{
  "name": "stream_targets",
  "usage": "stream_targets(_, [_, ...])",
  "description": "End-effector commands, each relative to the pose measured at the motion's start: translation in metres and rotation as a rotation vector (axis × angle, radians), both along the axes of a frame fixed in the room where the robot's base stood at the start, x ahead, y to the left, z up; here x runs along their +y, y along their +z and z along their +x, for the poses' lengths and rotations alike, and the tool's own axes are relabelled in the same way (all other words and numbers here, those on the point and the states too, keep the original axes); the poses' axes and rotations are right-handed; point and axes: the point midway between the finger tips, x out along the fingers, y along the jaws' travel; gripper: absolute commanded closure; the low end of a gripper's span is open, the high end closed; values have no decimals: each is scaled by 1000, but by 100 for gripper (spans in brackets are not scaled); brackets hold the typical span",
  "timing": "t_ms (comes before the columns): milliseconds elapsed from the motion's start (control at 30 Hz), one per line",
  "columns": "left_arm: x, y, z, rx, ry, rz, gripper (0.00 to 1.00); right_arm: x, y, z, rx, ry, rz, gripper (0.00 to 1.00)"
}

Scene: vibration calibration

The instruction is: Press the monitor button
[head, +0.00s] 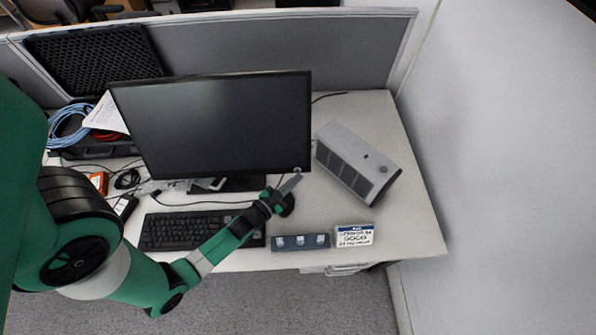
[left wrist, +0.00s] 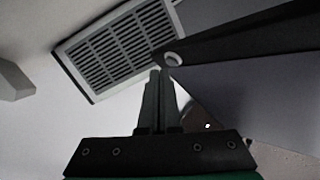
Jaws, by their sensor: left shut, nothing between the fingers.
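The black monitor (head: 215,125) stands on the white desk with a dark screen. Its button (head: 297,170) is a small pale round spot at the lower right corner of the frame; the button also shows in the left wrist view (left wrist: 172,59). My left gripper (head: 296,178) is shut and empty, its fingertips close to the monitor's lower right corner. In the left wrist view the shut fingertips (left wrist: 158,74) appear just below the button; I cannot tell whether they touch it. My right gripper is not in view.
A grey vented box (head: 345,165) stands right of the monitor. A keyboard (head: 185,230), a three-button panel (head: 300,242) and a small sign (head: 355,235) lie along the desk's front. Cables (head: 68,125) lie at left.

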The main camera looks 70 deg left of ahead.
Motion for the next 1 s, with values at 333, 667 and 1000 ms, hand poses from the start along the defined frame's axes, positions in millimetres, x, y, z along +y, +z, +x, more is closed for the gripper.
stream_targets(333, [0,0,0,0,0,0,100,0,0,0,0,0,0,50])
stream_targets(667, [6,-1,1,2,2,1,100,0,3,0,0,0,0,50])
stream_targets(1000, [8,-3,2,0,0,0,100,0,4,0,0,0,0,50])
